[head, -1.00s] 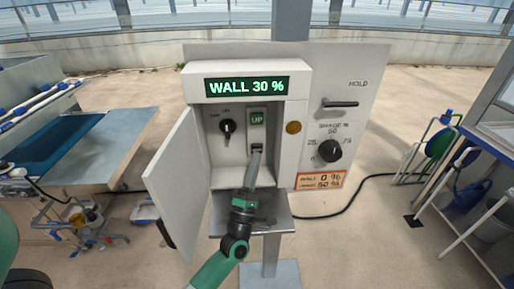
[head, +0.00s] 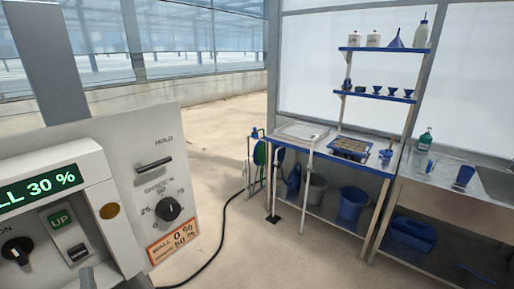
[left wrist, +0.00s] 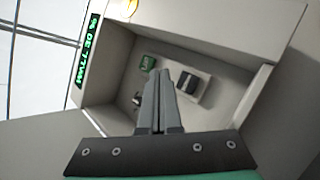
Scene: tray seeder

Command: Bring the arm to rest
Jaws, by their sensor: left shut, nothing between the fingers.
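My left gripper (left wrist: 160,82) is shut and empty in the left wrist view, its fingers pointing into the open control box (left wrist: 115,58). A dark rocker switch (left wrist: 187,82) sits just right of the fingertips, with the green UP label (left wrist: 148,63) beside them. I cannot tell whether the fingers touch the switch. The display (head: 40,188) reads WALL 30 %. My right gripper is not in view.
The panel carries a HOLD lever (head: 154,166), a shade dial (head: 168,208) and an orange label (head: 172,242). A black cable (head: 212,250) runs over the floor. A bench (head: 345,162) with shelves, buckets and a tray stands right, with open floor before it.

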